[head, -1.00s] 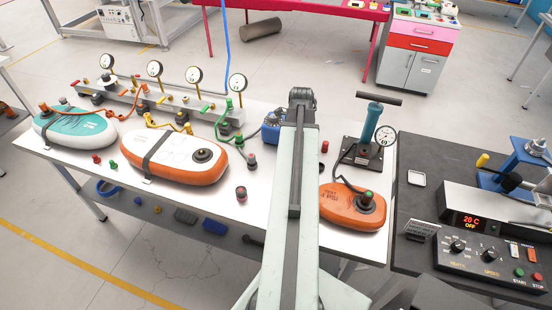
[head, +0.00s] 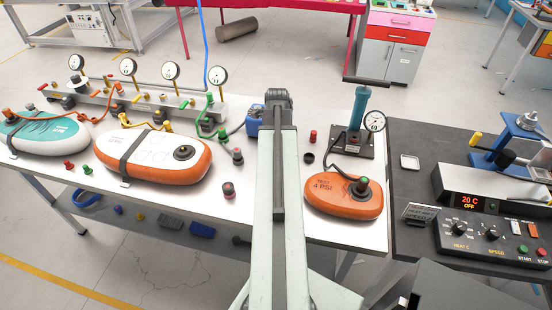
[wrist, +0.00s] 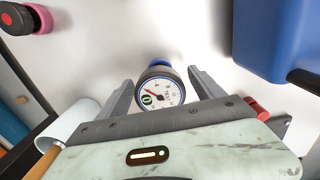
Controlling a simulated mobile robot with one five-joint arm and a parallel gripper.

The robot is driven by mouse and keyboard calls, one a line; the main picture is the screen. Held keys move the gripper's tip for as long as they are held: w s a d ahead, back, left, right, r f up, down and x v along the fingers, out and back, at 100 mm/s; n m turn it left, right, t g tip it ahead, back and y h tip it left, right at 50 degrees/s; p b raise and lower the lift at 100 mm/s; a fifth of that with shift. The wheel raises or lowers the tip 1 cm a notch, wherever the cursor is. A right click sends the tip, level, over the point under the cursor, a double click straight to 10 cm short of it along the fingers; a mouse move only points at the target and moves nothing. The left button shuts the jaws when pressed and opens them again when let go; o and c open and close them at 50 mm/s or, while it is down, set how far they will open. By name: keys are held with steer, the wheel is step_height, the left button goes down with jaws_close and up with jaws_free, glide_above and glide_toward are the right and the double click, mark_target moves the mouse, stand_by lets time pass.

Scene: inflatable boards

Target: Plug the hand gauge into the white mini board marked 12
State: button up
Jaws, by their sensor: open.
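The hand gauge (wrist: 160,92) shows in the wrist view, a round white dial with a red needle and a dark blue rim. It is between the two spread fingers of my open gripper (wrist: 163,88), with room on both sides. In the head view the gauge and the fingers are hidden by my arm. I can make out no white mini board marked 12. A small orange board (head: 334,207) marked 4 PSI lies right of my arm. A white and orange board (head: 112,145) and a teal and white board (head: 22,141) lie to the left.
A blue box (wrist: 275,40) stands close at the upper right in the wrist view. A manifold (head: 150,101) with several gauges stands at the back of the table. A hand pump (head: 357,120) and a control panel (head: 490,238) are to the right. Several small caps stand about.

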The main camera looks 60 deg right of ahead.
step_height(320, 180, down, 3)
steer(key=shift+r+b, duration=0.1)
steer(key=shift+b, duration=0.65)
steer(key=shift+r, duration=0.2)
steer(key=c, duration=1.6)
steer(key=shift+o, duration=0.2)
step_height(320, 180, up, 10)
steer(key=p, duration=1)
steer(key=shift+r+p, duration=0.15)
steer(key=shift+p, duration=0.2)
steer(key=shift+f, duration=0.2)
